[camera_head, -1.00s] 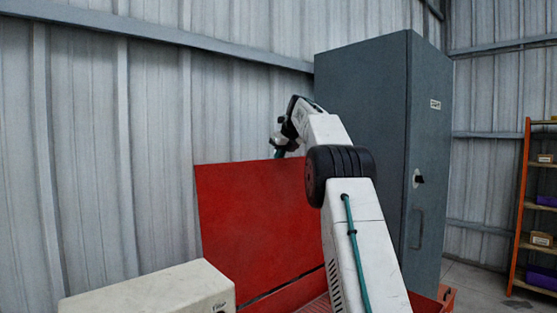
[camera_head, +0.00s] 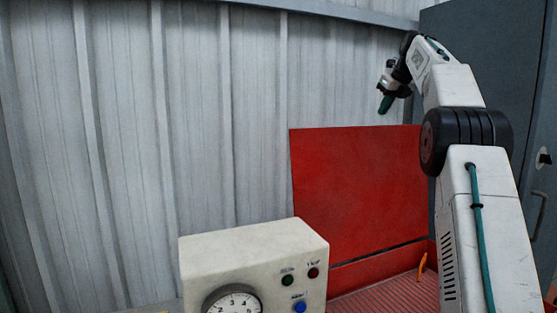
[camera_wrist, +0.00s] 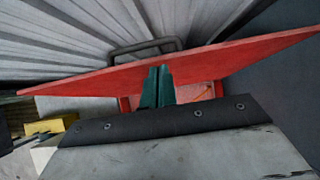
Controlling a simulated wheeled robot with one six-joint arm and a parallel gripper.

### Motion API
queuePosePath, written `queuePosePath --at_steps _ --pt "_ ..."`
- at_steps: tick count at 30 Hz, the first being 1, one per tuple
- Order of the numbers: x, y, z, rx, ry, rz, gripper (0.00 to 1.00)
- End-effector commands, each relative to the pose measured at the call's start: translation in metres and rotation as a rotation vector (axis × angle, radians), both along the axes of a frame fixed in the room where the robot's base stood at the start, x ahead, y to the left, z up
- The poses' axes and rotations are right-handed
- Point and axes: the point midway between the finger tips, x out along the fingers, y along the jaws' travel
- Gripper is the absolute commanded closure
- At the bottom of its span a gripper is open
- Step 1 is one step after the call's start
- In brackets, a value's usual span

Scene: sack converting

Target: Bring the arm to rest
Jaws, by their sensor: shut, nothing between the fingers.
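My gripper (camera_head: 386,103) is at the end of my raised white arm, in the upper right of the head view. It points downward in front of the corrugated wall, above the upright red panel (camera_head: 355,190). In the wrist view its green fingers (camera_wrist: 157,88) lie together, shut and empty. The red panel's upper edge also runs across the wrist view (camera_wrist: 240,58), beyond the fingers. The gripper appears clear of everything around it.
A cream control box (camera_head: 250,255) with a dial, lamps and a blue button stands at the lower centre. A dark grey cabinet (camera_head: 490,45) stands at right behind my arm. An orange object (camera_head: 422,267) lies by the red ribbed surface (camera_head: 385,296).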

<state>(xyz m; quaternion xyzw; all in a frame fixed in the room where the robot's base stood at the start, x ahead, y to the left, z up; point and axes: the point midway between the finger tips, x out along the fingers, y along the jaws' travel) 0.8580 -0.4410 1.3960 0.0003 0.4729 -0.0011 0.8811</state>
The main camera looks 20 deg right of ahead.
Motion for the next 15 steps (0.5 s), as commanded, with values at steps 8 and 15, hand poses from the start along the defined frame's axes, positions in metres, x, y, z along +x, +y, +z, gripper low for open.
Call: queuePosePath --at_steps 8,15 --pt "-0.003 0.026 0.005 -0.052 0.017 0.1 1.0" --pt "-0.029 0.119 0.006 -0.252 0.079 0.501 1.0"
